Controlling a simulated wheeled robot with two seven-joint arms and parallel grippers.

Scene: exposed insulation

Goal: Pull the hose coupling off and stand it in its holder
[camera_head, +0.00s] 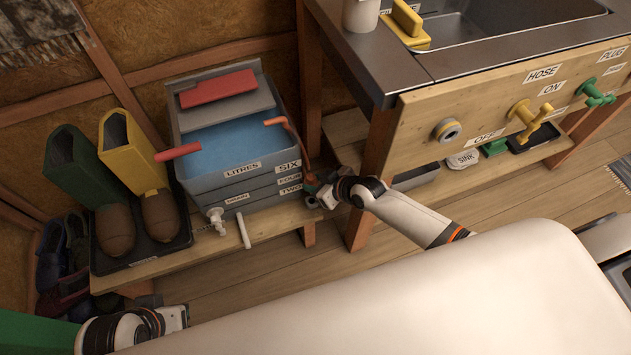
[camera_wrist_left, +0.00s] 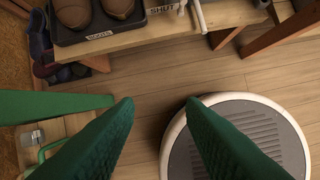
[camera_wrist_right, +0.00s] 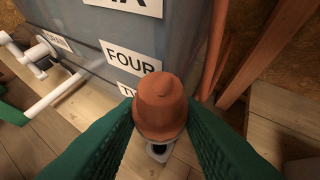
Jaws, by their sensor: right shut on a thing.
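My right gripper (camera_head: 318,192) is low at the right side of the grey tank. In the right wrist view its green fingers are shut on an orange-brown rounded piece (camera_wrist_right: 160,105), which looks like the hose coupling. A small pale part with a dark opening (camera_wrist_right: 160,150) shows just below it; I cannot tell whether they touch, or whether this is the holder. An orange hose (camera_head: 288,138) hangs over the tank's right rim and also shows in the right wrist view (camera_wrist_right: 213,55). My left gripper (camera_wrist_left: 160,105) is open and empty above the floor.
The grey tank (camera_head: 235,185) holds blue water and stands on a low wooden bench (camera_head: 275,222). Boots (camera_head: 135,160) stand on a black tray to its left. A sink bench (camera_head: 410,85) with yellow and green taps is at right. A round grey-topped base (camera_wrist_left: 240,140) is below my left gripper.

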